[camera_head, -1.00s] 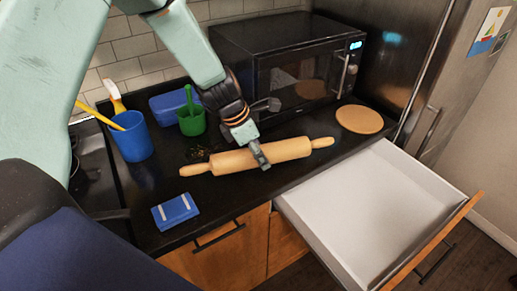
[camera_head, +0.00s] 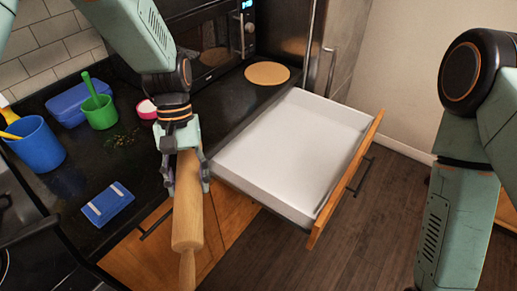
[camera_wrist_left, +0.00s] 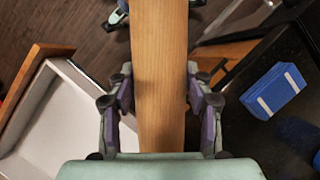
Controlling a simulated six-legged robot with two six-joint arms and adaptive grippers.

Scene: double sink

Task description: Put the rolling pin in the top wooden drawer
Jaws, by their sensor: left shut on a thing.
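The wooden rolling pin (camera_head: 187,220) is held in my left gripper (camera_head: 188,178), whose fingers are shut on its body. In the head view it points toward the camera, in front of the counter edge and to the left of the open drawer. In the left wrist view the pin (camera_wrist_left: 158,70) runs up the middle between the two fingers (camera_wrist_left: 160,110). The top wooden drawer (camera_head: 296,147) is pulled out, with a white inside that looks empty and a wooden front. My right arm shows at the right of the head view, but its gripper is out of view.
On the black counter are a blue cup (camera_head: 37,145), a green cup (camera_head: 100,112), a blue box (camera_head: 72,104), a blue sponge-like block (camera_head: 107,204) and a round wooden board (camera_head: 267,73). A microwave (camera_head: 205,45) stands behind. Open floor (camera_head: 350,235) lies right of the drawer.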

